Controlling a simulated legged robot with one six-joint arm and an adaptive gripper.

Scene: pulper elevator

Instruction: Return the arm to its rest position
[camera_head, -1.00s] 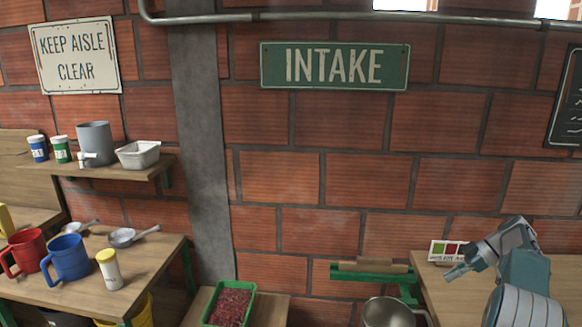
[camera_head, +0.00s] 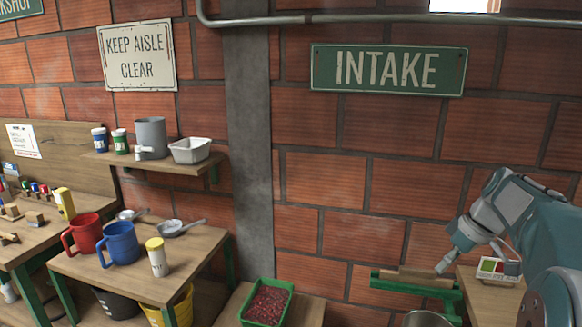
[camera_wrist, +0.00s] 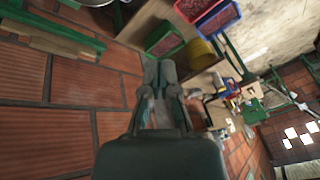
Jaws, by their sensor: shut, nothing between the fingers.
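My gripper (camera_head: 443,264) is at the right of the head view, at the end of my raised grey-teal arm. It points down and to the left, in front of the brick wall. In the wrist view my gripper (camera_wrist: 160,72) shows with its fingers together and empty. It touches nothing that I can see. Part of my arm runs off the right edge of the head view.
A green tray of red cherries (camera_head: 267,303) stands low in the middle. A table (camera_head: 120,262) with red and blue mugs is at left, below a wall shelf (camera_head: 150,165). A green bracket (camera_head: 415,282) and a metal pot (camera_head: 428,319) are near my gripper.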

